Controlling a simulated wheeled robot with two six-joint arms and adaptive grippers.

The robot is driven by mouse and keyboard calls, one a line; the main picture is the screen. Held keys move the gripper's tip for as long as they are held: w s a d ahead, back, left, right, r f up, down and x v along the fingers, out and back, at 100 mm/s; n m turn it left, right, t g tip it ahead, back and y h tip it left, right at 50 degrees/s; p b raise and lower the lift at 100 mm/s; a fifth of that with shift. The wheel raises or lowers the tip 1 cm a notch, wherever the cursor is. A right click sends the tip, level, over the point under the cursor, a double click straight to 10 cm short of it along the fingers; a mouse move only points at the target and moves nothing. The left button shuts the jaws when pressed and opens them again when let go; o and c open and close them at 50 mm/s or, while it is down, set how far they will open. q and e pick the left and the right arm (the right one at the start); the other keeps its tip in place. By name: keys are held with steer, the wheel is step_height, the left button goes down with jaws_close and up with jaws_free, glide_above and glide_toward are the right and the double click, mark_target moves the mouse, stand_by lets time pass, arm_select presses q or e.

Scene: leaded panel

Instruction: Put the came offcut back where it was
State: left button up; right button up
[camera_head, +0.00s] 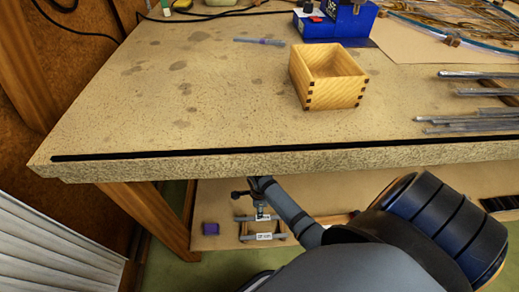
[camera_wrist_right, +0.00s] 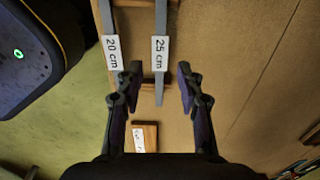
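On the low shelf under the bench, two grey came strips lie on a wooden rack. In the right wrist view one strip (camera_wrist_right: 161,72) is labelled 25 cm and the other (camera_wrist_right: 109,55) is labelled 20 cm. A third white label is on a wooden block (camera_wrist_right: 150,131) nearer the wrist, with no strip visible beside it. My right gripper (camera_wrist_right: 159,78) is open, its fingers on either side of the 25 cm strip's end with gaps at both. In the head view my right gripper (camera_head: 259,203) is small above the rack. My left gripper is not in view.
The bench top (camera_head: 150,105) holds an open wooden box (camera_head: 335,92), a blue device (camera_head: 345,22), a pen (camera_head: 260,41) and several grey strips (camera_head: 468,122) at right. The bench edge overhangs my right arm.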

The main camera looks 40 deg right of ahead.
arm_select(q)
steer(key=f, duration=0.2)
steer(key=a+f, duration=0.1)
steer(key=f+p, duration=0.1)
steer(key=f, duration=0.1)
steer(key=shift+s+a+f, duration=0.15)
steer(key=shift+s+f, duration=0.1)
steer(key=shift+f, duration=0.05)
arm_select(e)
steer(key=s+f+n+t, duration=0.1)
steer(key=s+n, duration=1.1)
steer(key=n, duration=1.2)
steer(key=shift+s+f+n+t, duration=0.3)
steer(key=shift+f+n, duration=0.1)
steer(key=shift+f, duration=0.35)
steer(key=shift+a, duration=0.1)
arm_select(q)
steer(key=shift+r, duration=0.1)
